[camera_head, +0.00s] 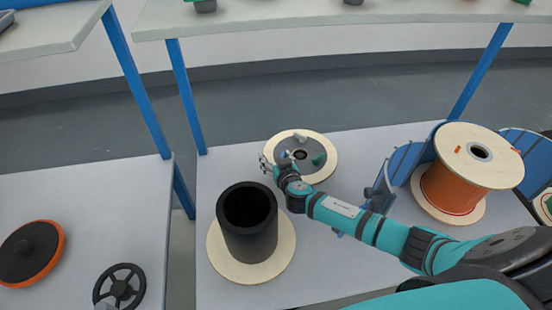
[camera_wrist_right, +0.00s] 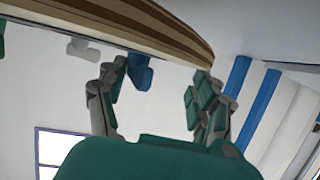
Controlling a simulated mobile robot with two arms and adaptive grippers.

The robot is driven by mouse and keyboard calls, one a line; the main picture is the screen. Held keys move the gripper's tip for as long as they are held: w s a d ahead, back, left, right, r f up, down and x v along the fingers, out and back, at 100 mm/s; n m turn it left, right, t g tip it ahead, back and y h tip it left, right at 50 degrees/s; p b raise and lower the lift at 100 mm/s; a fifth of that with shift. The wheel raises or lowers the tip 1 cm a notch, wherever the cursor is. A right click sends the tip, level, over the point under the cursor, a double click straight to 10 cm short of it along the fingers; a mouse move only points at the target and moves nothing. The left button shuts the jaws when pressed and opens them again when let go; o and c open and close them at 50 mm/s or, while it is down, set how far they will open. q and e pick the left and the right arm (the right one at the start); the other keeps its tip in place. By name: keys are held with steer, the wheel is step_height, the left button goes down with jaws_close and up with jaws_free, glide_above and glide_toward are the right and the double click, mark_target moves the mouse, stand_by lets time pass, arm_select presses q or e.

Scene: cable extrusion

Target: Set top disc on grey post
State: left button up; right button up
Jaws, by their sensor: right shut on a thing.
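The top disc (camera_head: 318,141) is a pale wooden ring with a grey middle, a dark centre hole and small grey, blue and green parts on it. My right gripper (camera_head: 268,165) is at its left edge, shut on the disc. I cannot tell how high the disc is above the table. In the right wrist view the disc's layered wooden rim (camera_wrist_right: 150,22) crosses the top, by the fingers (camera_wrist_right: 158,85). The dark grey post (camera_head: 248,235), a hollow upright cylinder, stands on a wooden base disc (camera_head: 222,262), in front of and left of the top disc. My left gripper is out of view.
An orange cable reel (camera_head: 455,180) stands at the right, by blue supports (camera_head: 400,163). An orange-rimmed black disc (camera_head: 30,253) and a black handwheel (camera_head: 119,288) lie on the left table. A raised shelf (camera_head: 330,18) runs along the back.

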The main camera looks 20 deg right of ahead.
steer(key=o, duration=1.4)
steer(key=shift+p+v, duration=1.3)
steer(key=shift+v, duration=1.55)
steer(key=shift+p+v, duration=0.75)
steer(key=shift+v, duration=1.95)
